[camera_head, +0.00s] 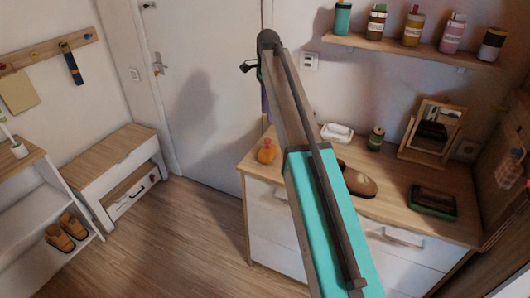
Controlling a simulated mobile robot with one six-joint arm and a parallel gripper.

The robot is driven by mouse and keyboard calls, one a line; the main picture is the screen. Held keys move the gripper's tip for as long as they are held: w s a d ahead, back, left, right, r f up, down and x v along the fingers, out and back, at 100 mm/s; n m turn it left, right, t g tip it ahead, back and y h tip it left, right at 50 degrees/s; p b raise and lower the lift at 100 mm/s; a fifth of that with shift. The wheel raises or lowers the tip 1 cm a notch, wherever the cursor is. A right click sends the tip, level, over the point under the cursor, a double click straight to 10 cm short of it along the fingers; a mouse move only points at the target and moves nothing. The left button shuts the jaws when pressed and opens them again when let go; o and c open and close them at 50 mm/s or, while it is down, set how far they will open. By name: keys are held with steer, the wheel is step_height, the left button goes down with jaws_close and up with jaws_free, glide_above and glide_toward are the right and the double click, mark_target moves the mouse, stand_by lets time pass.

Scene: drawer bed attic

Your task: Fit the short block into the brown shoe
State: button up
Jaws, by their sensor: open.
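The brown shoe (362,184) lies on the wooden top of the dresser (398,208), right beside my arm in the picture. My arm link crosses in front of the dresser and hides part of its top, close to the shoe's left end. I cannot make out a short block anywhere; it may be hidden or too small to tell. My gripper does not show, as the far end of my arm is behind the link.
A dark green tray (433,201), a framed mirror (432,130), a green jar (376,138), a white dish (337,132) and an orange object (267,151) stand on the dresser. Several containers line the wall shelf (410,48). A bench (108,165) stands left; open floor (190,235) lies between.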

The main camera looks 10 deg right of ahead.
mark_target(268, 139)
steer(key=shift+s+a+f+p, duration=0.1)
steer(key=shift+f+p, duration=0.95)
steer(key=shift+f, duration=3.2)
steer(key=shift+f, duration=0.15)
steer(key=shift+s+f+p, duration=0.25)
steer(key=shift+f+p, duration=0.75)
steer(key=shift+f, duration=0.2)
steer(key=shift+w+f+p, duration=0.1)
steer(key=shift+f+p, duration=0.25)
steer(key=shift+f, duration=0.9)
jaws_close()
